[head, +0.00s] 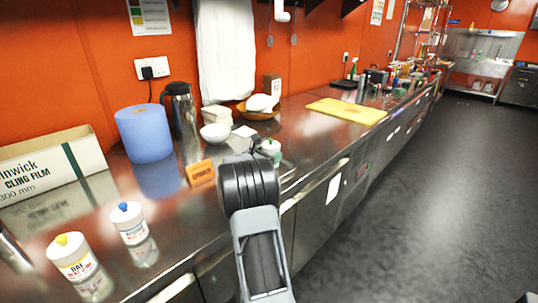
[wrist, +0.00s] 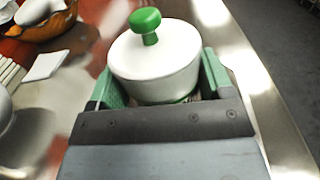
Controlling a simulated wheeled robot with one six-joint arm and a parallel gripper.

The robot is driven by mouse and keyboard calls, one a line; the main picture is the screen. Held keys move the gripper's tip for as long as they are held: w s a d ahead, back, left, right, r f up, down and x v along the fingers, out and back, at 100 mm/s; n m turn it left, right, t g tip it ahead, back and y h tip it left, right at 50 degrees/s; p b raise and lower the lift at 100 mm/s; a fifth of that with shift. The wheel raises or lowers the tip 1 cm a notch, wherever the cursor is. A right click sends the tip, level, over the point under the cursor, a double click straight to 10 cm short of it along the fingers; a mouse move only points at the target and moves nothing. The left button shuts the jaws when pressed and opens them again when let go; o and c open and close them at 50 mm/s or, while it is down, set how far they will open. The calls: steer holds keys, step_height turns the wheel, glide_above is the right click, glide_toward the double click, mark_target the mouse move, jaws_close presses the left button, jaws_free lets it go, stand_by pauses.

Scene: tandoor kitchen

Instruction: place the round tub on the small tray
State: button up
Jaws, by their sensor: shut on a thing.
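A round white tub (wrist: 155,68) with a green knob on its lid sits between the green fingers of my gripper (wrist: 160,85) in the wrist view. The fingers are shut on its sides. In the head view the tub (head: 271,147) shows partly behind my arm, near the counter's front edge; I cannot tell whether it touches the counter. A small flat white square (head: 244,131), perhaps the small tray, lies farther back on the counter. It also shows at the left of the wrist view (wrist: 46,65), apart from the tub, with nothing on it.
A white bowl (head: 215,133), a stack of white containers (head: 216,115) and a brown bowl (head: 259,113) stand near the square. A flask (head: 180,108), blue roll (head: 144,133) and orange sign (head: 200,172) are left. A yellow board (head: 346,111) lies right.

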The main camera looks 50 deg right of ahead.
steer(key=shift+f, duration=0.2)
steer(key=o, duration=1.2)
steer(key=shift+c, duration=0.2)
steer(key=shift+r, duration=0.3)
steer(key=a, duration=0.7)
steer(key=shift+a, duration=0.25)
steer(key=shift+w, duration=0.1)
